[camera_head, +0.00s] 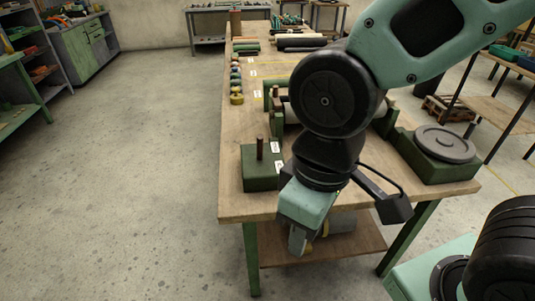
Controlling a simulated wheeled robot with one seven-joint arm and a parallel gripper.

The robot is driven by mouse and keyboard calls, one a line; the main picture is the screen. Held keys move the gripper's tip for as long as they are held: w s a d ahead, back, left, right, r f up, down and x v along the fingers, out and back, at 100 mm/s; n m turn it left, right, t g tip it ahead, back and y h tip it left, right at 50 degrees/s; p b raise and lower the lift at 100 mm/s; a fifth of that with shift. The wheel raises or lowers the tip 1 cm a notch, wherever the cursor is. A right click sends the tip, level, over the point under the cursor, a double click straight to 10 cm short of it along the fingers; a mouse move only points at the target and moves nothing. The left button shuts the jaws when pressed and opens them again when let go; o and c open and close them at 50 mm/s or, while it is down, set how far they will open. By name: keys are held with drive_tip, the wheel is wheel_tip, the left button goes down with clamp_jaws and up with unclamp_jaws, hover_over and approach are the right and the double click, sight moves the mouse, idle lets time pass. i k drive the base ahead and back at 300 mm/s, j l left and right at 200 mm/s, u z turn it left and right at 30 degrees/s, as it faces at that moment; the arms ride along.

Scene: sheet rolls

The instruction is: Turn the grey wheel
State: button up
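The grey wheel (443,142) is a flat round disc lying on a dark green block (446,167) at the right front of the wooden table (240,209). My arm hides the middle of the table.
A green block with an upright brown rod (260,149) stands at the table's left front. Coloured rolls (237,98) line the left edge, with long rolls (302,43) at the back. A lower shelf (356,241) holds a grey roll. The floor at left is clear.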

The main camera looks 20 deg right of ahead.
sight(440, 142)
drive_tip(key=k+l+u, duration=0.1)
drive_tip(key=l, duration=0.15)
drive_tip(key=k+l+z, duration=0.25)
drive_tip(key=l, duration=0.95)
drive_tip(key=l+z, duration=0.25)
drive_tip(key=l, duration=1)
